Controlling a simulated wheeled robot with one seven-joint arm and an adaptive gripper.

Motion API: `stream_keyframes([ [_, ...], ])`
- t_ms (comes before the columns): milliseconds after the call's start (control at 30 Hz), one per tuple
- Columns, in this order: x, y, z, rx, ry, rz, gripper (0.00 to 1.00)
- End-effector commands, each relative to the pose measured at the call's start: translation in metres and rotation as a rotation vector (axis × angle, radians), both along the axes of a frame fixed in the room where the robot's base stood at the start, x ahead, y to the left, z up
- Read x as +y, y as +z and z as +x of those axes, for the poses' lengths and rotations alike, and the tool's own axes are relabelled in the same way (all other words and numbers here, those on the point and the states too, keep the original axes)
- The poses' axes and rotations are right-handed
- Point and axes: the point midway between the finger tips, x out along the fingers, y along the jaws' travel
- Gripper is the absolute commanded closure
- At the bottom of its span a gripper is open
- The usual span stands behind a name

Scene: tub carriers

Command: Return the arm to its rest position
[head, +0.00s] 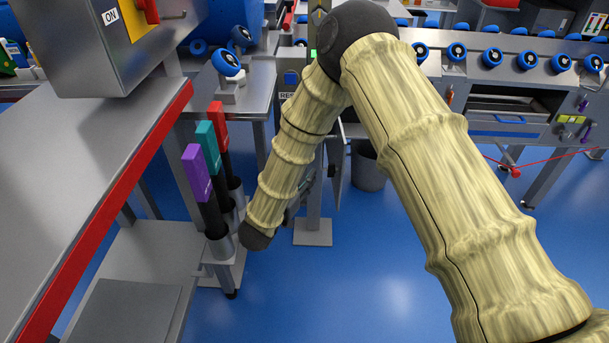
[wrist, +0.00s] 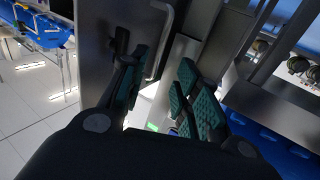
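My arm crosses the head view, pale and bamboo-patterned, rising from the lower right to a dark joint at the top middle. From there a second link slopes down and left to a dark end above the blue floor. My gripper is hard to make out in the head view. In the wrist view my gripper (wrist: 160,85) has its two dark fingers with teal pads spread apart. I see nothing held between them. A grey metal panel with a bar handle (wrist: 160,40) stands just beyond the fingers.
A steel bench with a red edge (head: 113,193) stands at the left. Purple, teal and red-topped handles (head: 197,172) stand upright in holders between it and my arm. A grey bin (head: 368,168) and a workbench with blue round parts (head: 507,62) are behind. Blue floor (head: 350,285) is open below.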

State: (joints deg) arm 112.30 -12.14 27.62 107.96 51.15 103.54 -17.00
Motion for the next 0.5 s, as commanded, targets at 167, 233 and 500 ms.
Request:
stream_keyframes([
  [167, 0.000, 0.000, 0.000, 0.000, 0.000, 0.000, 0.68],
  [233, 0.000, 0.000, 0.000, 0.000, 0.000, 0.000, 0.68],
  [500, -0.020, -0.038, -0.007, 0.091, 0.072, 0.026, 0.68],
])
